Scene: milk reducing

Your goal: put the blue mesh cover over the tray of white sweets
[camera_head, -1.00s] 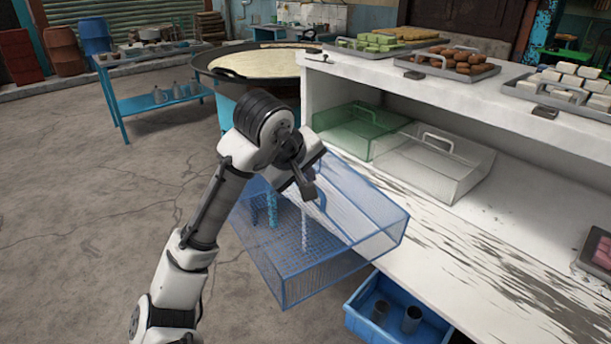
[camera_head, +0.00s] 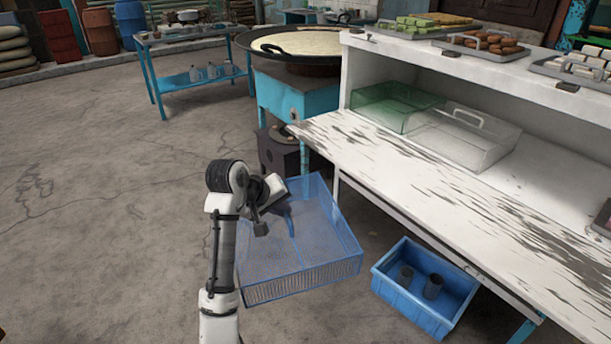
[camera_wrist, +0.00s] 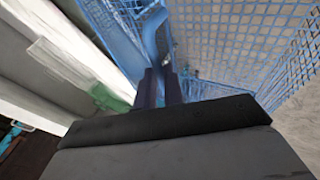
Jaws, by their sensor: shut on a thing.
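The blue mesh cover (camera_head: 310,281) hangs from my gripper (camera_head: 280,207) over the floor, left of the white counter. Its mesh fills much of the wrist view (camera_wrist: 230,40). In the wrist view the dark fingers of my gripper (camera_wrist: 160,87) are shut on the cover's blue handle, partly hidden by the gripper body. The tray of white sweets (camera_head: 556,71) stands uncovered on the counter's upper shelf at the far right, cut by the picture edge. The cover is well apart from it.
A green mesh cover (camera_head: 392,105) and a clear white cover (camera_head: 468,136) stand on the lower shelf. Trays of green sweets (camera_head: 425,25) and brown sweets (camera_head: 487,41) are on top. A blue crate (camera_head: 421,307) is on the floor by the counter (camera_head: 440,205). Open floor lies left.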

